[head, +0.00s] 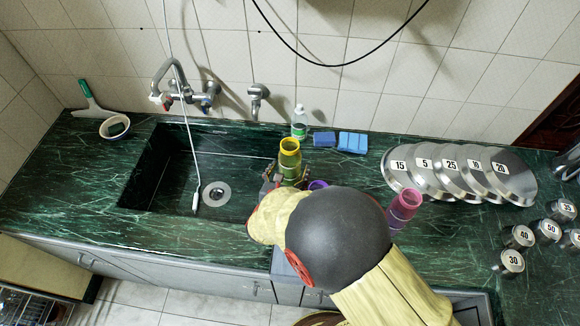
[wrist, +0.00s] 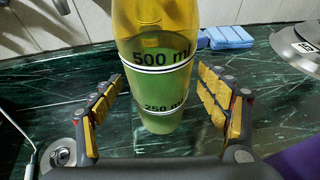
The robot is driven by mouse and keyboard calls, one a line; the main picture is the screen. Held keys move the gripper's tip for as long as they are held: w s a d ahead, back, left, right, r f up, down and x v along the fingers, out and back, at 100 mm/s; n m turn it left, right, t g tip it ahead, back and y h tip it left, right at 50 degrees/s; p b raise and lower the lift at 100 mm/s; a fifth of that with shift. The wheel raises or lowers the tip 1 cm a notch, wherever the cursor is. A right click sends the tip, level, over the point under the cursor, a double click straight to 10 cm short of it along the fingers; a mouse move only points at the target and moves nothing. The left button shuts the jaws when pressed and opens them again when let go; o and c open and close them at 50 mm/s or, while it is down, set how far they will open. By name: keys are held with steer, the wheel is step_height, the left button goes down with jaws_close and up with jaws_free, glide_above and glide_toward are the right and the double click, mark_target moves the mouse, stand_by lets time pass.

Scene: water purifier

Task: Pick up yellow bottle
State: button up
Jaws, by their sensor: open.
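The yellow bottle (head: 289,158) stands at the right side of the sink in the head view. In the wrist view the bottle (wrist: 158,75) is upright, see-through yellow to green, with black 500 ml and 250 ml marks and white rings. My gripper (wrist: 158,112) is open, with one yellow-padded finger on each side of the bottle and gaps to both. In the head view my gripper (head: 285,181) is at the bottle's lower part, partly hidden by my arm. The bottle's top is cut off in the wrist view.
A purple cup (head: 318,185) is close by on the right, and a pink one (head: 404,204) stands farther right. A small clear bottle (head: 299,122) and blue sponges (head: 352,142) are behind. Numbered metal discs (head: 425,170) lie right. The sink (head: 165,180) opens left.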

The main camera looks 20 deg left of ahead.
steer(key=shift+w+a+f, duration=0.1)
steer(key=shift+w+f, duration=0.05)
steer(key=shift+w, duration=0.3)
steer(key=shift+c, duration=0.9)
jaws_close()
